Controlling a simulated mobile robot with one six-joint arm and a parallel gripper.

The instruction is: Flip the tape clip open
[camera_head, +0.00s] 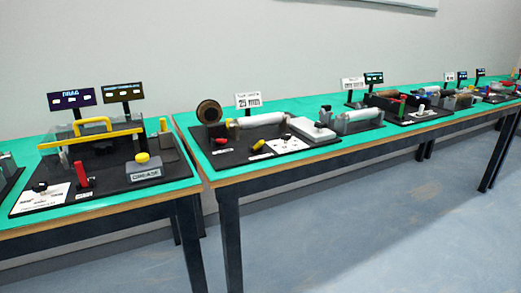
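I cannot pick out the tape clip with certainty at this distance. A round brown roll (209,112) stands upright at the left of the middle station, beside a grey-white roller (255,121). On the black base board (237,143) in front of them are a small red part (221,140) and a small yellow part (258,145). A pale block (311,129) lies at the right of the roller. Whether any clip there is open or shut is too small to tell. My gripper is not in view.
The left table (180,185) carries a station with a yellow handle (94,123) and a yellow button (142,157). A gap separates it from the long middle table (330,150). More stations stand at the right. The grey floor (370,220) in front is clear.

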